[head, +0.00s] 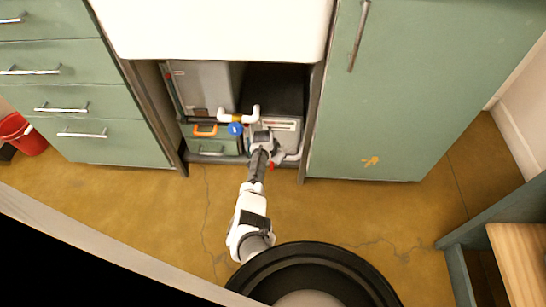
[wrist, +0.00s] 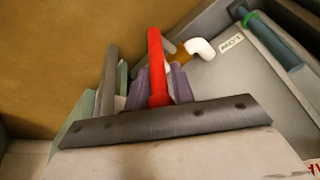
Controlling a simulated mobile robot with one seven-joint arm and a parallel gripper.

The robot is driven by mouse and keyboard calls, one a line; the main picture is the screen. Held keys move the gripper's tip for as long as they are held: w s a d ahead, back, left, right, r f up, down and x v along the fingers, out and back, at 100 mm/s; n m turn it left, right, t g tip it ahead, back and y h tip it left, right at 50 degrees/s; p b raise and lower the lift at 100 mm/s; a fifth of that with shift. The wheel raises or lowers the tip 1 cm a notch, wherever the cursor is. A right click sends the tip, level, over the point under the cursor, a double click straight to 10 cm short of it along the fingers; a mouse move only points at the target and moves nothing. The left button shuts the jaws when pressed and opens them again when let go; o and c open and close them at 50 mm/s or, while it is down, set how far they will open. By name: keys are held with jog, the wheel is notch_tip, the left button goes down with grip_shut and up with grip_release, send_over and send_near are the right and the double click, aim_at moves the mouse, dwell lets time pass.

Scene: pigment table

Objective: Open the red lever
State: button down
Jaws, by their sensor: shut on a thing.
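The red lever (wrist: 156,66) is a straight red bar in the wrist view, standing up between the pale purple pads of my gripper (wrist: 159,86). The pads are close on both sides of it, and its lower end is hidden behind the dark gripper edge. In the head view my gripper (head: 264,147) is in the open space under the white sink. A small red piece of the lever (head: 271,166) shows just below it; the rest is hidden by my gripper.
White pipe (head: 222,115) and a blue round knob (head: 235,129) are just left of my gripper. A green box (head: 222,146) with an orange handle (head: 204,131) stands further left. Green cabinets (head: 400,100) close in both sides. The floor in front (head: 330,210) is clear.

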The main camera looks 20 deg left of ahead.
jog(key=shift+w+d+f+m+g+y+p, duration=0.15)
jog(key=shift+d+f+g+y, duration=0.1)
jog(key=shift+d+y, duration=0.4)
jog(key=shift+w+d+f+m+g+y+p, duration=0.1)
jog(key=shift+w+d+m+g+y+p, duration=0.2)
jog(key=shift+y, duration=0.65)
jog(key=shift+d+f+m+g+y+p, duration=0.1)
jog(key=shift+d+f+g+y, duration=0.1)
jog(key=shift+d+y, duration=0.5)
jog(key=shift+a, duration=0.15)
jog(key=c, duration=1.4)
grip_release()
jog(key=shift+o, duration=0.2)
notch_tip(320, 180, up, 20)
jog(key=p, duration=0.6)
jog(key=shift+p, duration=0.4)
